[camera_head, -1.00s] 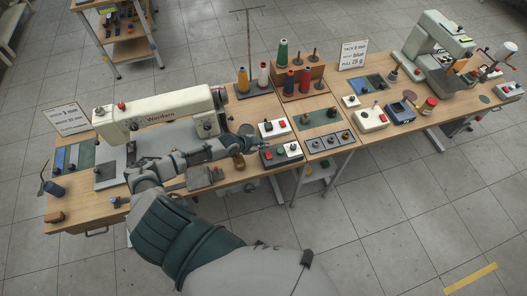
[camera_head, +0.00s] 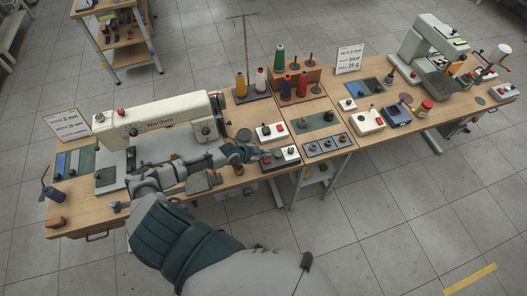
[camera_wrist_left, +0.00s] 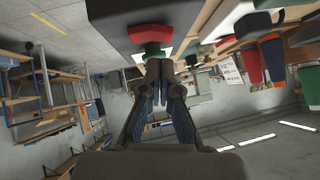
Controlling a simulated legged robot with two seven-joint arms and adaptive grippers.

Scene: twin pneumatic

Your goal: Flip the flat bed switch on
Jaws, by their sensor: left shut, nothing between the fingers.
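The white flat bed sewing machine (camera_head: 160,118) stands on the left part of the bench. A dark control box (camera_head: 283,163) with a pale top and red, green and black controls sits at the bench's front edge. Behind it is a white box (camera_head: 271,132) with a red button. I cannot tell which control is the flat bed switch. My left gripper (camera_head: 260,156) is shut and empty at the left end of the front box. In the left wrist view, its fingertips (camera_wrist_left: 160,70) are close to a red and green control (camera_wrist_left: 151,44); contact is unclear. My right gripper is out of view.
Thread cones (camera_head: 280,58) stand behind the boxes. A grey panel with several knobs (camera_head: 327,145) lies to the right. A second machine (camera_head: 425,50) stands at the far right. My left forearm covers part of the bench front.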

